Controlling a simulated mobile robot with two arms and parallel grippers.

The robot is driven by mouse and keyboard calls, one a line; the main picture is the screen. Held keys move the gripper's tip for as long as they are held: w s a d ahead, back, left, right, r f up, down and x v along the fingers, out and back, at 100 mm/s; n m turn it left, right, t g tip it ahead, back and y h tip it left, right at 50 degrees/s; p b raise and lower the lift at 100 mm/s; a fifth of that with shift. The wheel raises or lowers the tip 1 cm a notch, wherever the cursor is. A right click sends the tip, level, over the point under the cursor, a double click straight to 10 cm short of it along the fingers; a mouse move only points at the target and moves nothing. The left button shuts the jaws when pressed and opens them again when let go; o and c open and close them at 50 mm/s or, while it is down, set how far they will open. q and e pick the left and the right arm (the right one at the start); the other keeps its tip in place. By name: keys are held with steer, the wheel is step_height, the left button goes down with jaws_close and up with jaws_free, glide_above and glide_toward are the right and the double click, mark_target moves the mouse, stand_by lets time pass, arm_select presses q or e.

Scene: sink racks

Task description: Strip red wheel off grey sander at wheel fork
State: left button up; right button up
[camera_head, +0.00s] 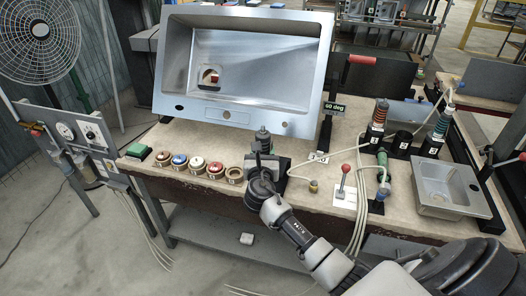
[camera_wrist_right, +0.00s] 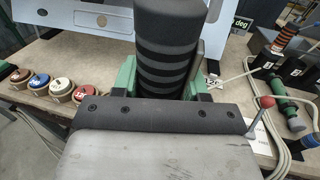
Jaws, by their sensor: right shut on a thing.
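My right gripper (camera_head: 262,165) is shut on the grey sander, a dark ribbed upright cylinder (camera_head: 263,138), near the front edge of the bench. The sander's ribbed body (camera_wrist_right: 168,50) rises past the gripper in the right wrist view. The sander's lower end is hidden, and no wheel can be made out on it. A grey block (camera_head: 282,166) stands just behind the gripper; I cannot tell whether it is the wheel fork or whether the sander touches it. My left gripper is not in view.
Several round holders, with red (camera_head: 215,168), white (camera_head: 197,163) and blue (camera_head: 179,161) tops, line the front left. A big tilted metal sink (camera_head: 190,105) stands behind. A red-knobbed lever (camera_head: 344,178), hoses and an orange-striped tool (camera_head: 379,115) are to the right.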

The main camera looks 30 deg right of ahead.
steer(key=f+b, duration=0.1)
steer(key=f, duration=0.1)
steer(key=d+f+b, duration=0.1)
steer(key=f+b, duration=0.1)
steer(key=w+f+b, duration=0.1)
steer(key=f+b, duration=0.1)
steer(key=shift+w+d+f, duration=0.1)
steer(key=shift+d+f, duration=0.1)
steer(key=shift+f, duration=0.1)
steer(key=shift+s+d+x, duration=0.1)
steer(key=shift+d+x, duration=0.05)
steer(key=shift+x, duration=0.75)
steer(key=shift+s+d+x, duration=0.1)
steer(key=shift+d+x, duration=0.05)
steer(key=shift+x, duration=0.7)
steer(key=shift+r+p, duration=0.1)
steer(key=shift+p, duration=0.25)
steer(key=shift+d, duration=0.1)
steer(key=s+d+b+x, duration=0.1)
steer(key=b+x, duration=0.2)
steer(key=x, duration=0.4)
steer(key=shift+d, duration=0.15)
stand_by(1.0)
steer(key=shift+w+r+p, duration=0.1)
steer(key=shift+r+p, duration=0.45)
steer(key=shift+r, duration=0.05)
stand_by(0.8)
step_height(320, 180, up, 9)
steer(key=p, duration=0.8)
steer(key=shift+p, duration=0.4)
